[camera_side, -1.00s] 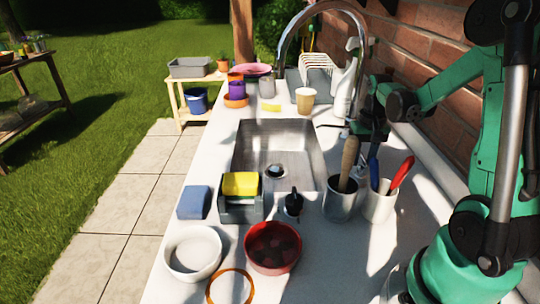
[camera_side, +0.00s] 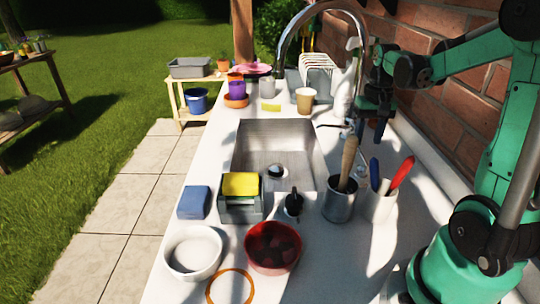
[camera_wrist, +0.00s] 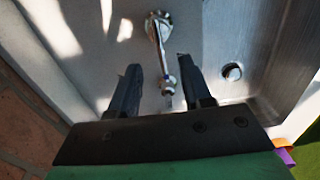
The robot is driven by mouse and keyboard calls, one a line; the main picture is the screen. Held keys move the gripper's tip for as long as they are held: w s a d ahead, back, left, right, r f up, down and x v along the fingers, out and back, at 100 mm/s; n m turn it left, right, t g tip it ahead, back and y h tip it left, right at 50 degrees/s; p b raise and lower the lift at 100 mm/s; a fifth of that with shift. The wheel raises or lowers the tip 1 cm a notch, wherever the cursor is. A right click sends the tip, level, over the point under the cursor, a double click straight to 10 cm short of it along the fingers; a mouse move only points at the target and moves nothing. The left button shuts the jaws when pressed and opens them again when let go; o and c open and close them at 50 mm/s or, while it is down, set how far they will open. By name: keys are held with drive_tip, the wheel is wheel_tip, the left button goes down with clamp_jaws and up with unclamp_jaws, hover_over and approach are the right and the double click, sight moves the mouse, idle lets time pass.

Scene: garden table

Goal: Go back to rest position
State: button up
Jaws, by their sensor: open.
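My gripper (camera_side: 378,124) hangs beside the tall curved faucet (camera_side: 281,48), near the brick wall at the right of the sink (camera_side: 240,148). In the wrist view my gripper (camera_wrist: 158,68) has its two dark fingers apart, with nothing held between them. A metal tap fitting (camera_wrist: 160,45) shows in the gap between the fingers in that view. I cannot tell how far it is from them.
A metal cup (camera_side: 338,206) with a wooden-handled tool and a white cup (camera_side: 381,207) with red and blue handles stand before the arm. A white bottle (camera_side: 344,98) is behind it. A caddy (camera_side: 240,209), bowls and a blue sponge (camera_side: 194,202) lie farther left.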

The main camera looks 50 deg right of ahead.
drive_tip(key=w+a+r+n+t, duration=0.1)
drive_tip(key=a+n+t, duration=0.2)
drive_tip(key=a, duration=0.7)
drive_tip(key=w+a+r+n+t, duration=0.1)
drive_tip(key=a+n+t, duration=0.3)
drive_tip(key=a, duration=0.7)
drive_tip(key=shift+r+n, duration=0.75)
drive_tip(key=shift+n, duration=0.35)
